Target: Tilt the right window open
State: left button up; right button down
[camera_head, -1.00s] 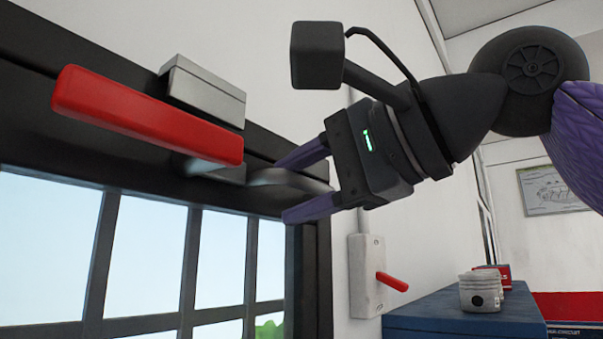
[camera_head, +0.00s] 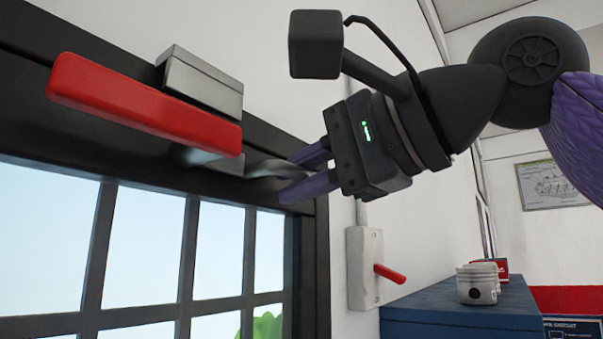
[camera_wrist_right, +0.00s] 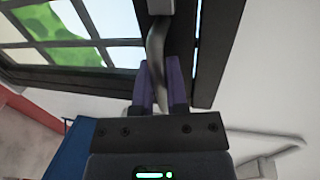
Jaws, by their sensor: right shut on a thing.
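The window (camera_head: 140,240) has a black frame and several panes, and fills the left of the head view. A curved grey metal handle (camera_head: 255,168) runs along its upper frame. My right gripper (camera_head: 298,173) is shut on the handle's free end, at the upper right corner of the window. In the right wrist view, the handle (camera_wrist_right: 156,50) passes down between the purple fingers of the gripper (camera_wrist_right: 160,88). Whether the window is tilted cannot be told. My left gripper is not in view.
A red bar (camera_head: 140,105) and a grey metal block (camera_head: 203,82) stick out above the window, left of my gripper. A wall switch box (camera_head: 364,265) with a red lever (camera_head: 389,273) is below. A blue cabinet (camera_head: 460,315) carries a metal piston (camera_head: 478,284).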

dwell(0.8)
jog(key=shift+s+d+f+b, duration=0.15)
jog(key=shift+b, duration=0.2)
jog(key=s+d+f+t+y+b, duration=0.2)
jog(key=s+d+f+y+b, duration=0.1)
jog(key=s+d+b, duration=0.4)
jog(key=d+b, duration=0.3)
jog(key=shift+s+d+f, duration=0.15)
jog(key=shift+s+d, duration=0.1)
jog(key=shift+s, duration=0.05)
jog(key=c, duration=0.7)
grip_release()
